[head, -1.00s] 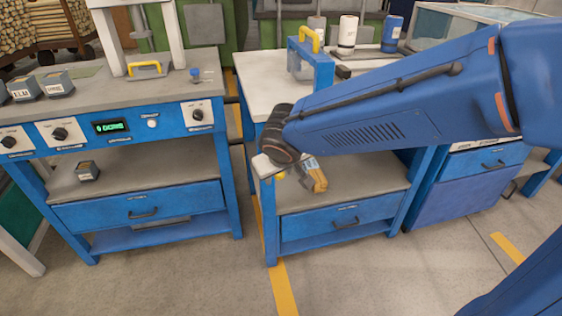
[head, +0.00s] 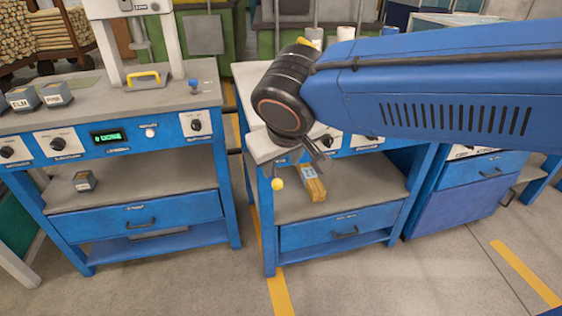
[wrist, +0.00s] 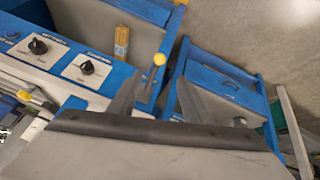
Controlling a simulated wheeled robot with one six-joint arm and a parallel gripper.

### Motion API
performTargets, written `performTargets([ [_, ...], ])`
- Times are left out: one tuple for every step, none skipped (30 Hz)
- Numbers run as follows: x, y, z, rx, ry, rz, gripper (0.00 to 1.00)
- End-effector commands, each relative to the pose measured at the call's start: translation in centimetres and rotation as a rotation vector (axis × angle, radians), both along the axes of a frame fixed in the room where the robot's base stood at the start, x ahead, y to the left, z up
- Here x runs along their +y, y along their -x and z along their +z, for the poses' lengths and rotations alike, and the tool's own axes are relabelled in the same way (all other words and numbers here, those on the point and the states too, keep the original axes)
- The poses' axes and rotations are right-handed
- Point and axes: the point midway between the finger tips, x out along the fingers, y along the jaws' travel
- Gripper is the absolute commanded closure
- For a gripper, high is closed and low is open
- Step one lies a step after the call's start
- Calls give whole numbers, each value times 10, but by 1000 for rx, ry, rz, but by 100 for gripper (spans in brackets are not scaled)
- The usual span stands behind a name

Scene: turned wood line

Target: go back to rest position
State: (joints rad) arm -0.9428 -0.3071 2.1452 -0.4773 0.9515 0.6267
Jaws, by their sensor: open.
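My gripper (head: 302,160) hangs below the dark wrist joint, in front of the right blue workbench. Its two fingers are spread and show no object between them; in the wrist view the open fingers (wrist: 156,92) point away from the camera. A lever with a yellow ball knob (head: 277,184) is close below the gripper in the head view and shows between the finger directions in the wrist view (wrist: 159,59). My blue arm hides much of the right benchtop.
A labelled wooden piece (head: 310,190) lies on the right bench's lower shelf (head: 365,185). The left bench holds dark labelled blocks (head: 57,94) and a yellow handle (head: 143,78); another small block (head: 84,181) sits on its shelf. Floor in front (head: 190,285) is clear.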

Motion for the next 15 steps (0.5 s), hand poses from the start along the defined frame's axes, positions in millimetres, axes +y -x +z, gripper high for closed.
performTargets([
  [0,1,1,0,0,0,56],
  [0,1,1,0,0,0,56],
  [0,1,2,0,0,0,56],
  [0,1,2,0,0,0,56],
  [0,1,2,0,0,0,56],
  [0,1,2,0,0,0,56],
  [0,1,2,0,0,0,56],
  [0,1,2,0,0,0,56],
  [0,1,2,0,0,0,56],
  [0,1,2,0,0,0,56],
  [-1,1,1,1,0,-1,56],
  [-3,0,1,1,0,-3,56],
  [-6,0,1,3,0,-8,56],
  [-10,-1,0,6,0,-12,56],
  [-17,-1,-1,10,-1,-21,56],
])
